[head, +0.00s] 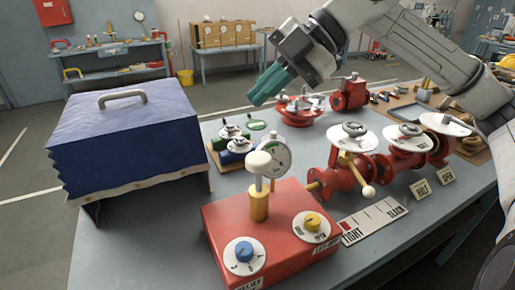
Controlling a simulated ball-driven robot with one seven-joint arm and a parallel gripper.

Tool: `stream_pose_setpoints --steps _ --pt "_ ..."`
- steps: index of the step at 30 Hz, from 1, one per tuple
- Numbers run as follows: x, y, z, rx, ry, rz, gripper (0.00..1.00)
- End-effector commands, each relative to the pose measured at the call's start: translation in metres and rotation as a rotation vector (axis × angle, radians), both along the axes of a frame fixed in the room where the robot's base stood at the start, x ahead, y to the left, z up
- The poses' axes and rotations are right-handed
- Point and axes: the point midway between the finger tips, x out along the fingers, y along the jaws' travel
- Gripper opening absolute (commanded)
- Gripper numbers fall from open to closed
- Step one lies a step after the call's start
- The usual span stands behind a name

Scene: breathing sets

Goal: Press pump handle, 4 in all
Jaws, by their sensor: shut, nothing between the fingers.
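The pump is a red box (270,238) on the near part of the grey table. Its pump handle (258,164) is a white knob on a rod above a brass cylinder (259,205). A round gauge (275,156) stands just behind the handle. A blue dial (244,252) and a yellow dial (312,222) sit on the box top. My gripper (262,98), with green fingers, is shut and empty. It hangs above and behind the pump handle, apart from it, pointing down and left. Nothing hides the handle.
A blue covered case (125,150) stands left of the pump. Red valves with white discs (352,142) line the right side, beside a TIGHT/SLACK card (374,220). Small gauges and cylinders (232,145) lie behind the pump. Bare table (170,240) shows left of the box.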

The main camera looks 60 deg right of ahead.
Motion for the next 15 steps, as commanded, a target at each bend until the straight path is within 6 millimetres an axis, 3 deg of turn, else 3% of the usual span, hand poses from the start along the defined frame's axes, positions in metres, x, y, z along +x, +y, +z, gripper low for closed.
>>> stream_pose_setpoints --steps 15 --pt "-0.0004 -0.0013 -0.0058 -0.001 0.009 -0.007 0.0"
